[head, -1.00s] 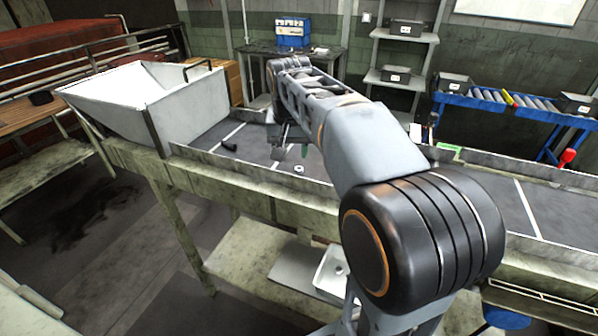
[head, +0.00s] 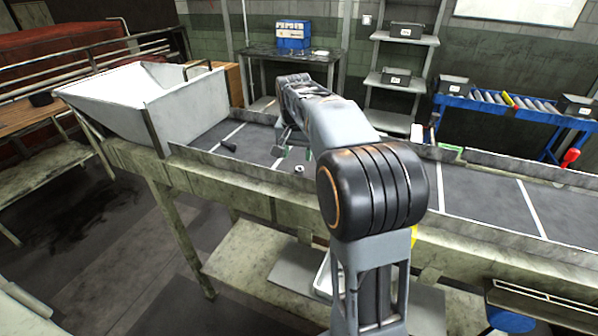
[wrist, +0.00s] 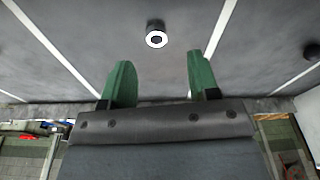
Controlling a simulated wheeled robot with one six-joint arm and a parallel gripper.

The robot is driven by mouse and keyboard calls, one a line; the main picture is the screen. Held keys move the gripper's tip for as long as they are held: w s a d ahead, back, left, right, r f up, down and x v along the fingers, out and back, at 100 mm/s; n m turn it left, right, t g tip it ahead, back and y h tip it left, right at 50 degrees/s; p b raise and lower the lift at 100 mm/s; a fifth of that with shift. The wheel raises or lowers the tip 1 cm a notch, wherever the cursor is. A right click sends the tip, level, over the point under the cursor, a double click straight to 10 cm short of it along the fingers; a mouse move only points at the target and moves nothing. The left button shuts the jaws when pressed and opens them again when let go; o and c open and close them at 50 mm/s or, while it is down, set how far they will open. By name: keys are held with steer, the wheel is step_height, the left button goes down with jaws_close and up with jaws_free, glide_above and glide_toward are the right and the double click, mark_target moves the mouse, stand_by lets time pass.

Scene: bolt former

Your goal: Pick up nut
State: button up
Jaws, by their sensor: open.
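The nut (wrist: 156,36) is a small ring with a bright white top face and a dark hole, on the grey belt in the wrist view. In the head view the nut (head: 299,169) is a small pale spot on the belt near the front rail. My gripper (wrist: 161,64) has two green fingers, spread apart and empty. The nut lies beyond the fingertips, about midway between them, not touching either. In the head view my gripper (head: 290,152) is mostly hidden by my arm, above the belt close to the nut.
A black bolt-like part (head: 228,146) lies on the belt to the left. White lines cross the belt (head: 480,205), and raised rails run along its edges. A white hopper (head: 150,100) stands at the left end. A dark object (wrist: 313,52) shows at the wrist view's right edge.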

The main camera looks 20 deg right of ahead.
mark_target(299, 169)
steer(key=shift+w+d+f, duration=0.1)
steer(key=shift+d+f, duration=0.1)
steer(key=shift+f, duration=1.1)
steer(key=shift+w+d+f, duration=0.1)
steer(key=shift+d+f, duration=0.05)
steer(key=shift+f, duration=1.15)
steer(key=c, duration=1)
